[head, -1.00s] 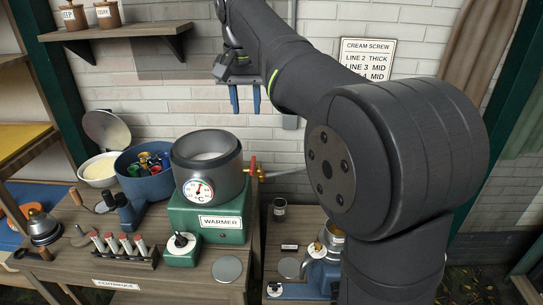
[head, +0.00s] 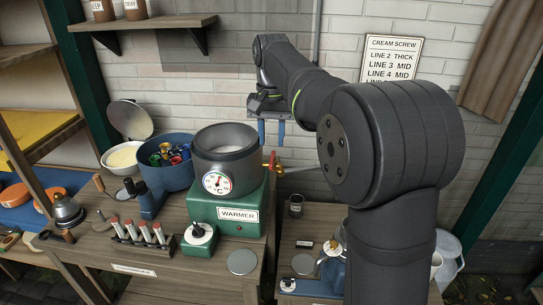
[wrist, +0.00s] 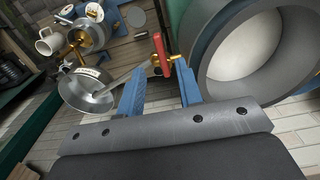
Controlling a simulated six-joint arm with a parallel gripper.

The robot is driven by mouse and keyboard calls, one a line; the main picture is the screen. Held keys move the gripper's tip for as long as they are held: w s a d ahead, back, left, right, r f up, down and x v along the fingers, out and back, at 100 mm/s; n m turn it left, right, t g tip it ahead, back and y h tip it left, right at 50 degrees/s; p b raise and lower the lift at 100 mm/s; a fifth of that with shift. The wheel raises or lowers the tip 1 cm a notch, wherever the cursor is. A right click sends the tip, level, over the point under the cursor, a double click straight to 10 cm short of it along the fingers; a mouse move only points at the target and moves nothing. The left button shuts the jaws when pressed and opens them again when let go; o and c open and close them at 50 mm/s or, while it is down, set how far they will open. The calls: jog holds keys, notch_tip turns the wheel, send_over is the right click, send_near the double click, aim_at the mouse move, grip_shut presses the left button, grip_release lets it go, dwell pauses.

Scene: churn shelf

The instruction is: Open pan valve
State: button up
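The dark grey pan (head: 240,172) sits on the green warmer (head: 205,211). Its valve has a red handle (head: 272,160) and a brass spout (head: 279,170) on the pan's right side. My gripper (head: 272,143) points down just above the valve, its two blue fingers apart. In the wrist view, the red handle (wrist: 161,54) and brass fitting (wrist: 172,60) show between and beyond the fingertips of my gripper (wrist: 160,78). The fingers hold nothing. The handle stands upright in the head view; I cannot tell whether the fingers touch it.
A pale trough runs right from below the valve to a metal funnel bowl (wrist: 88,92). A blue tub (head: 166,175) with coloured parts stands left of the pan. A rack of red-topped tubes (head: 140,238) is at the front. The wall is behind the valve.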

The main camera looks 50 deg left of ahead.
aim_at(271, 161)
notch_tip(271, 161, down, 6)
jog(key=shift+f, duration=0.2)
jog(key=shift+c, duration=0.2)
grip_shut()
